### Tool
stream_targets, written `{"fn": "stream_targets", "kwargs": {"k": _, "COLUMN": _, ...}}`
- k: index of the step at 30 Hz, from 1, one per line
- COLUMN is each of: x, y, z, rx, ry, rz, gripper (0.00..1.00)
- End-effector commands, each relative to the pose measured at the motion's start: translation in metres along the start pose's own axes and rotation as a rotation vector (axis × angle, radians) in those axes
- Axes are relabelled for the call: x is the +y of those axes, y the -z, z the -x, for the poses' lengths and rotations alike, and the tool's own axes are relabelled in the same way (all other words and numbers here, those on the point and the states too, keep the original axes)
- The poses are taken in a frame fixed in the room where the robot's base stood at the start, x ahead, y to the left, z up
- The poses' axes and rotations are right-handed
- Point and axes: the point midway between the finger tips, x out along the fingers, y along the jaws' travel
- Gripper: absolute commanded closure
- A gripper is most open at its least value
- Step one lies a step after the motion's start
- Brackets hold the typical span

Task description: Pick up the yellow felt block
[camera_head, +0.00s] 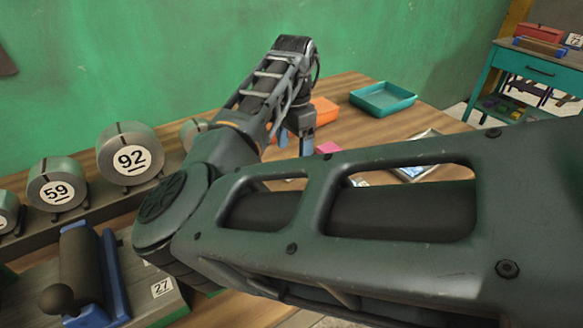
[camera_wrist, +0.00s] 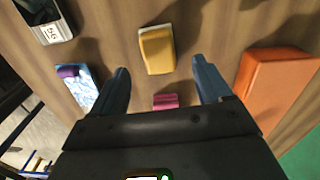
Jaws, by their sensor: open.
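The yellow felt block (camera_wrist: 158,50) lies on the wooden table in the wrist view, ahead of my gripper and centred a little left of the gap between its fingers. My gripper (camera_wrist: 163,85) is open, its two blue fingers apart with nothing held between them. In the head view my gripper (camera_head: 294,145) points down over the table. The yellow block does not show in the head view, where my arm covers much of the table.
An orange block (camera_wrist: 275,85) lies right of the fingers and a small pink block (camera_wrist: 165,101) sits between them, nearer the palm. A blue-white patterned item (camera_wrist: 78,87) and a numbered item (camera_wrist: 50,30) lie left. A teal tray (camera_head: 383,98) stands at the table's back.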

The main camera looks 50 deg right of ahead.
Motion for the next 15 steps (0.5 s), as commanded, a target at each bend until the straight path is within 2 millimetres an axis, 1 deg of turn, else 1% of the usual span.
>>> {"fn": "stream_targets", "kwargs": {"k": 9, "x": 0.001, "y": 0.002, "z": -0.042, "rx": -0.001, "ry": -0.001, "rz": 0.001, "gripper": 0.22}}
{"fn": "stream_targets", "kwargs": {"k": 12, "x": 0.001, "y": 0.002, "z": -0.049, "rx": 0.0, "ry": 0.0, "rz": 0.0, "gripper": 0.22}}
{"fn": "stream_targets", "kwargs": {"k": 15, "x": 0.001, "y": 0.002, "z": -0.051, "rx": 0.001, "ry": 0.0, "rz": 0.0, "gripper": 0.22}}
